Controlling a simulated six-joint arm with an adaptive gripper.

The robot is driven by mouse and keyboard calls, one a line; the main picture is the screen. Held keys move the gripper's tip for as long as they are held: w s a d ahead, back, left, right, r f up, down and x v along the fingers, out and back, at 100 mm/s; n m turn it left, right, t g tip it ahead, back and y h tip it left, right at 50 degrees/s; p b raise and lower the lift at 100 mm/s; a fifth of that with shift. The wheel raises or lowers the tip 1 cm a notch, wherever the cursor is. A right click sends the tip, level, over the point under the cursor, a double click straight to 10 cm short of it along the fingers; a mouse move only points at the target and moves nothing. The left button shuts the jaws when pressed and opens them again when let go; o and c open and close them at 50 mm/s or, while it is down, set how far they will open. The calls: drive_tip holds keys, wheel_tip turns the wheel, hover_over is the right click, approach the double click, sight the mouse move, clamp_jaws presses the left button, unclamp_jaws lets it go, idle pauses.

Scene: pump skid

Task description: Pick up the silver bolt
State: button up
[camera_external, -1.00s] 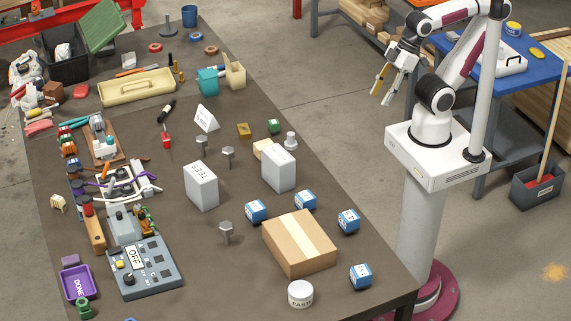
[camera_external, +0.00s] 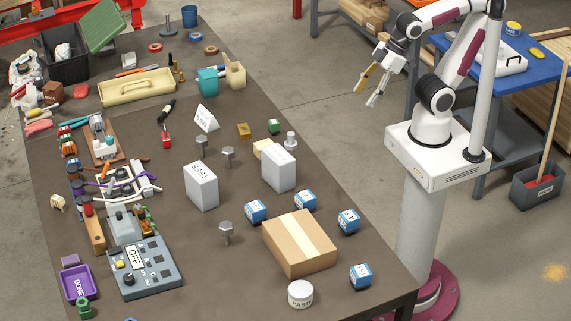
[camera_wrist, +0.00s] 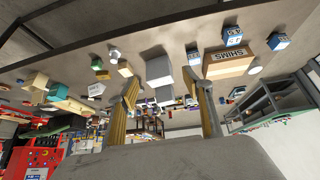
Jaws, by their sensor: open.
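Several grey, hex-headed silver bolts stand upright on the dark table in the external view. A third bolt (camera_external: 226,231) stands nearer the front, left of the cardboard box. I cannot tell which one the task means. My gripper (camera_external: 364,97) is open and empty, raised beyond the table's right edge, well away from the bolts. Its two fingers also show spread apart in the wrist view (camera_wrist: 164,84).
A white TEES box (camera_external: 201,187), another pale box (camera_external: 279,169) and a cardboard box (camera_external: 300,245) stand around the bolts. Several blue cubes (camera_external: 305,201) lie near the right edge. A grey control box (camera_external: 146,268) is at front left. Bare table lies between these things.

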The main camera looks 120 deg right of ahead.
drive_tip(key=w+d+f+t+h, duration=0.1)
drive_tip(key=w+d, duration=0.2)
drive_tip(key=w, duration=0.3)
drive_tip(key=w+d+t, duration=0.1)
drive_tip(key=w+d, duration=0.2)
drive_tip(key=w, duration=0.4)
drive_tip(key=t, duration=0.3)
hover_over(233, 148)
drive_tip(key=s+a, duration=0.4)
drive_tip(key=s, duration=0.6)
wheel_tip(233, 148, down, 10)
drive_tip(key=w+d+f+t, duration=0.2)
drive_tip(key=w+d+f, duration=0.1)
drive_tip(key=f, duration=0.6)
drive_tip(key=shift+w+d+y, duration=0.25)
drive_tip(key=shift+w+y, duration=0.15)
drive_tip(key=shift+w, duration=0.45)
drive_tip(key=shift+x, duration=1.25)
drive_tip(key=shift+w+f, duration=0.1)
drive_tip(key=shift+w, duration=0.05)
drive_tip(key=shift+x, duration=2.45)
